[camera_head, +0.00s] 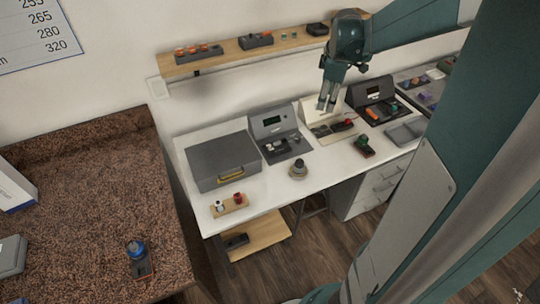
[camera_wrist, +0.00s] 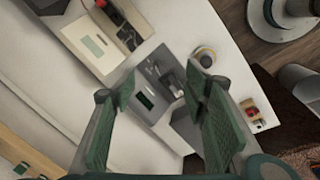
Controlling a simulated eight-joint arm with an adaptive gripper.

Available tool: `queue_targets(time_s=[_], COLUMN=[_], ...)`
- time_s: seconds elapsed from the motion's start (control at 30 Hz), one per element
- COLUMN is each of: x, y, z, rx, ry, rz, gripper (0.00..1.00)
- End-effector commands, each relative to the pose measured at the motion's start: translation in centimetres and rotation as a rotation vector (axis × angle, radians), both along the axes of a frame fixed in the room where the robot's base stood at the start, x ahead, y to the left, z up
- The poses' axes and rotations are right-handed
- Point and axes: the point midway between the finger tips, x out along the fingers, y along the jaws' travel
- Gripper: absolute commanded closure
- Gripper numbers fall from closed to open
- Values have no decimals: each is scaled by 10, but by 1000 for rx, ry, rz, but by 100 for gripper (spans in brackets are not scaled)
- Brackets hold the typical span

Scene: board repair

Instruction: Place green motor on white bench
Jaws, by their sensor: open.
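A small motor-like part with a green body and dark red patches (camera_head: 364,146) lies on the white bench (camera_head: 325,168), right of centre in the head view. I cannot tell surely that it is the green motor. Another small green spot (camera_head: 393,106) shows at the dark tester on the bench's right. My gripper (camera_head: 326,104) is over the back of the bench, left of both, its fingers pointing down. In the wrist view my gripper (camera_wrist: 158,108) is open, with nothing held between its green pads. The bench (camera_wrist: 178,30) shows below it.
A grey case (camera_head: 222,160) and a grey tester (camera_head: 278,135) stand on the bench's left and middle. A round knob-like part (camera_head: 298,169) stands near the front. A wooden shelf (camera_head: 225,57) runs behind. A blue-topped part (camera_head: 137,259) stands on the brown counter (camera_head: 90,195).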

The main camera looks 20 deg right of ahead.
Motion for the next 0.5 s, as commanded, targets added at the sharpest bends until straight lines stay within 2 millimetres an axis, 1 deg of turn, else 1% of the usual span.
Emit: queue_targets(time_s=[0.03,0.1,0.27,0.5], x=[-4,-8,-20,-42], y=[15,31,67,119], z=[6,14,30,48], rx=[2,6,19,49], ry=[-12,-31,-74,-138], rz=[-16,-46,-111,-211], gripper=[55,55,55,55])
